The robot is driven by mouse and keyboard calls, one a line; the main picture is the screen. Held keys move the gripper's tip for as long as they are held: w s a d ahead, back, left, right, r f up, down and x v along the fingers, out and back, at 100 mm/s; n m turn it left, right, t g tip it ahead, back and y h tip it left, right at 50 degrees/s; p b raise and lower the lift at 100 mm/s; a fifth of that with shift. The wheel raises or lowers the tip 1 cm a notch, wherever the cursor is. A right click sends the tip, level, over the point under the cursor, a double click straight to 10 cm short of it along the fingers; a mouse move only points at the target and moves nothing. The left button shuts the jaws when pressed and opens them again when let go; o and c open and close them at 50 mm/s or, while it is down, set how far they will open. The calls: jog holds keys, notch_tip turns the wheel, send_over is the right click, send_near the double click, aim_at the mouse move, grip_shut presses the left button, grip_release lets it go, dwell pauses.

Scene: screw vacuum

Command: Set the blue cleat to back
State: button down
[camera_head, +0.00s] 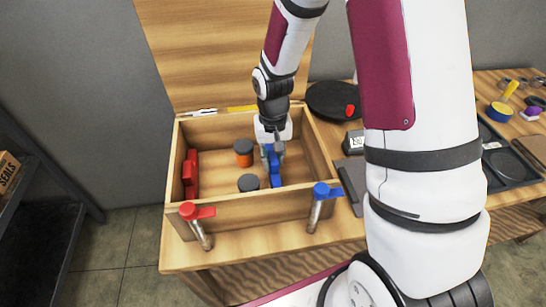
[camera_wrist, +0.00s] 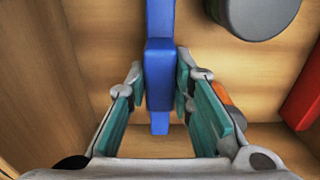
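The blue cleat (camera_head: 275,168) stands inside the open wooden box, right of the middle of its floor. In the wrist view the blue cleat (camera_wrist: 159,75) runs upward from between my fingers, with its narrow lower end between them. My gripper (camera_head: 271,140) reaches down into the box over the far part of the cleat. In the wrist view my gripper (camera_wrist: 159,88) has its teal-padded fingers on either side of the cleat. The fingers look open, with narrow gaps to the cleat. The far end of the cleat is partly hidden by the gripper in the head view.
The wooden box (camera_head: 235,212) has walls around the cleat. A red cleat (camera_head: 190,174) is at its left wall. An orange grey-topped knob (camera_head: 243,153) and a grey knob (camera_head: 248,183) stand nearby. Red (camera_head: 196,212) and blue (camera_head: 326,191) handles stand at the front.

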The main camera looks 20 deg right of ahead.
jog(key=shift+s+d+p, duration=0.2)
jog(key=shift+d, duration=0.95)
jog(key=shift+s+d+p, duration=0.15)
jog(key=shift+s+d, duration=0.1)
jog(key=shift+d, duration=0.85)
jog(key=shift+s+d+p, duration=0.2)
jog(key=shift+d, duration=0.95)
jog(key=c, duration=1.4)
grip_release()
notch_tip(320, 180, up, 12)
